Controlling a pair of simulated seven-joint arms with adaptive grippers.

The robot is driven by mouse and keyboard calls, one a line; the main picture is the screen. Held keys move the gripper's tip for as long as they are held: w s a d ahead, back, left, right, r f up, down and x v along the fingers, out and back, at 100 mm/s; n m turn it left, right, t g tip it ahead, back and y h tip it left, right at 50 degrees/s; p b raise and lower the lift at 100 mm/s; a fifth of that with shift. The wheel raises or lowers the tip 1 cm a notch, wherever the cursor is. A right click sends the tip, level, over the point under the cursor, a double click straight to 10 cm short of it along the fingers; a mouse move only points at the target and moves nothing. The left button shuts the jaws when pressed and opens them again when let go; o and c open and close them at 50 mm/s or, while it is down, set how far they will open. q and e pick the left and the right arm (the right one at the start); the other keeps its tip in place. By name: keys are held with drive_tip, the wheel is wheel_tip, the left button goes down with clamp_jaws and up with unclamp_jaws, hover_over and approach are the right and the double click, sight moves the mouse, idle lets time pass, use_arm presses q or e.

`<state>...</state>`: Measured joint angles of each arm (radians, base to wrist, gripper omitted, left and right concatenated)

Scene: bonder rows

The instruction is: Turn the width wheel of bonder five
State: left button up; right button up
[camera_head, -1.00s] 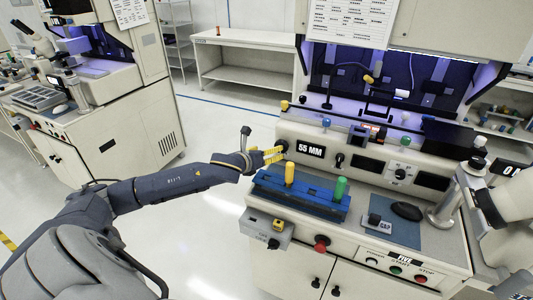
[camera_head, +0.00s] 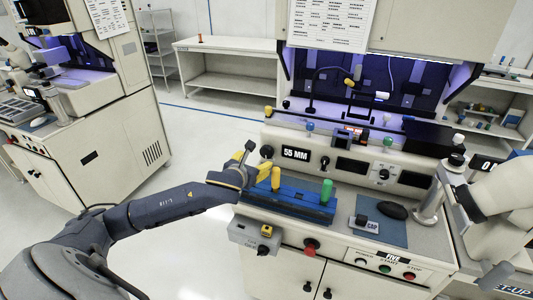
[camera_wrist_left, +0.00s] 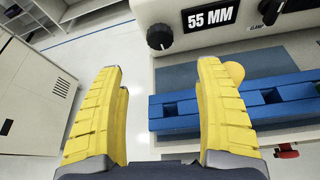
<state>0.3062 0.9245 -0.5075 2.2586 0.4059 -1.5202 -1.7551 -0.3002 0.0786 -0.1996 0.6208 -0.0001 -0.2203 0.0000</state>
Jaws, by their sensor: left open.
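Bonder five (camera_head: 225,230), labelled FIVE on its front panel (camera_head: 394,257), stands at the centre right of the head view. A black knob (camera_head: 267,151), which looks like the width wheel, sits left of the 55 MM display (camera_head: 295,153). In the left wrist view the knob (camera_wrist_left: 159,37) is uncovered, ahead of and above the fingertips, beside the display (camera_wrist_left: 210,15). My left gripper (camera_head: 252,172) is open and empty, with its yellow fingers (camera_wrist_left: 160,75) apart and not touching the knob. My right gripper is not in view.
A blue fixture block (camera_head: 287,197) with yellow and green pegs lies just right of the left gripper. A white microscope arm (camera_head: 500,188) stands right. Floor to the left is clear.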

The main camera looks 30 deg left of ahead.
sight(266, 153)
use_arm(q)
drive_tip(key=x, duration=1.6)
drive_tip(key=shift+w+f, duration=0.1)
drive_tip(key=shift+w, duration=0.05)
drive_tip(key=shift+c, duration=0.2)
drive_tip(key=c, duration=1.2)
